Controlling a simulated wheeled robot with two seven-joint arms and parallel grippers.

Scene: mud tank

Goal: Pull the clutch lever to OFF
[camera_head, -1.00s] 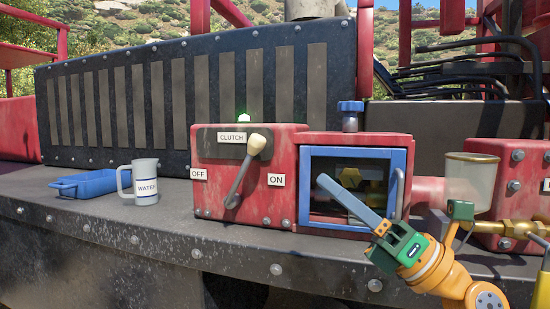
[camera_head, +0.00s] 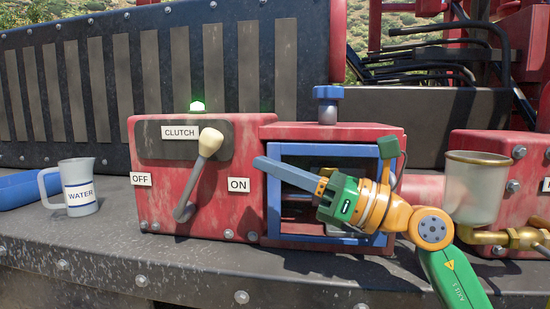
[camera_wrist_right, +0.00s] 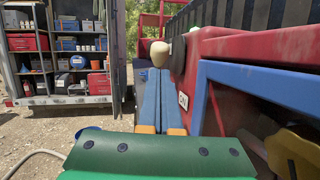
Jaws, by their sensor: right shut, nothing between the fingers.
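The clutch lever (camera_head: 198,172) is a grey arm with a cream knob on the front of a red box (camera_head: 155,212). It tilts up and to the right, with its knob near the "ON" label (camera_head: 239,185). The "OFF" label (camera_head: 141,179) is on the left of the box. My right gripper (camera_head: 258,163) is shut and empty. Its blue fingers point left, to the right of the knob and apart from it. In the right wrist view the shut fingers (camera_wrist_right: 159,75) point toward the cream knob (camera_wrist_right: 160,53). My left gripper is not in view.
A green lamp (camera_head: 197,107) glows on the box. A blue-framed window (camera_head: 273,205) is behind my right gripper. A water mug (camera_head: 78,190) and blue tray (camera_head: 18,189) stand left on the ledge. A clear cup (camera_head: 473,190) is at right.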

